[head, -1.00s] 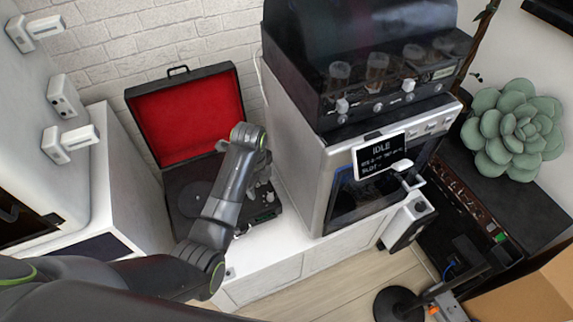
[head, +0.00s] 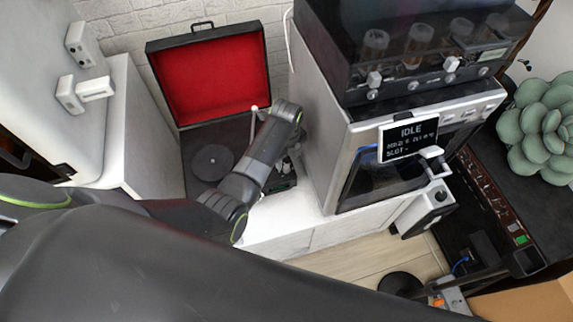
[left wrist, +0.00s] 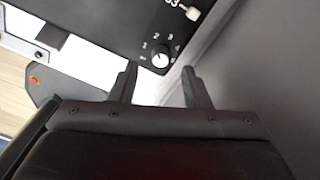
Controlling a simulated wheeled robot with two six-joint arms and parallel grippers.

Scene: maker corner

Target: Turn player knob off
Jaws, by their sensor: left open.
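The record player (head: 208,160) is a dark suitcase turntable with a red-lined lid standing open, on the white counter at the back left in the head view. Its white round knob (left wrist: 161,59) shows in the left wrist view, with printed marks around it on the dark panel. My left gripper (left wrist: 159,76) is open, with its two dark fingers on either side of and just short of the knob. In the head view my left arm hides the knob and most of the player's right side.
A steel machine (head: 335,150) with an IDLE display (head: 408,138) stands close to the right of the player. Its side wall is near my gripper. A white cabinet (head: 125,125) is on the left. A succulent (head: 545,125) is at the far right.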

